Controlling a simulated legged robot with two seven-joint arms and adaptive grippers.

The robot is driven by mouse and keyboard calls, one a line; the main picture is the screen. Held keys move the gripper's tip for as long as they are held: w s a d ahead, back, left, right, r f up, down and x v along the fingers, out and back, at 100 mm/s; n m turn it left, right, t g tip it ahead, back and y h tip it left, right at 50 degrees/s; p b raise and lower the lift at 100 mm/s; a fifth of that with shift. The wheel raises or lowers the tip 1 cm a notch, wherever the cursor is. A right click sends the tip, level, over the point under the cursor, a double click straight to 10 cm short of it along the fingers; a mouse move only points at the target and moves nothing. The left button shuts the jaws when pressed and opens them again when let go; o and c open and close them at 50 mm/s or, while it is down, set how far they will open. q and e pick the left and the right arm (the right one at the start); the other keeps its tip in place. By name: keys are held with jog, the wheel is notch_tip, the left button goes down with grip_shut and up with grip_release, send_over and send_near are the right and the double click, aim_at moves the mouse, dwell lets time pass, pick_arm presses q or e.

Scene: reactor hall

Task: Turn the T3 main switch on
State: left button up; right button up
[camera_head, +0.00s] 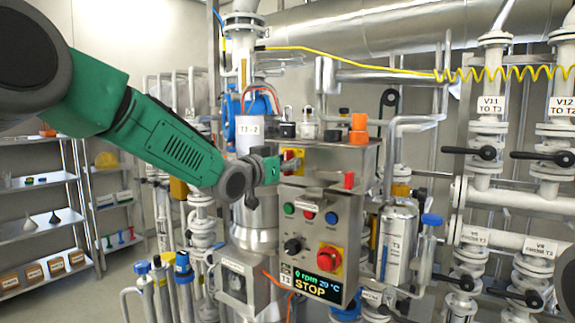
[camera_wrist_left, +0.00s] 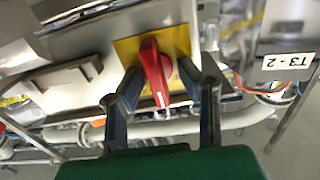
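The T3 control box (camera_head: 322,218) is a grey metal cabinet in the middle of the head view. Its main switch (camera_head: 290,161) is on the upper left of the front, mostly hidden behind my left gripper (camera_head: 268,171). In the left wrist view the switch is a red rotary handle (camera_wrist_left: 153,70) on a yellow plate (camera_wrist_left: 178,42). My left gripper (camera_wrist_left: 160,88) is open, with one finger on each side of the red handle. Gaps seem to show between handle and fingers; contact is unclear. My right gripper is not in view.
The box also carries small coloured buttons (camera_head: 309,213), a black knob (camera_head: 293,246), a red emergency stop (camera_head: 329,258) and a display (camera_head: 317,283) reading 0 rpm, 29 °C, STOP. Orange and black items (camera_head: 358,130) stand on top. Pipes and valves (camera_head: 487,153) crowd the right.

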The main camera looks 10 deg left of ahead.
pick_arm(q)
jog(key=shift+f, duration=0.25)
jog(key=shift+s+a, duration=0.15)
jog(key=shift+s, duration=0.05)
jog(key=v, duration=1.1)
jog(key=shift+s, duration=0.15)
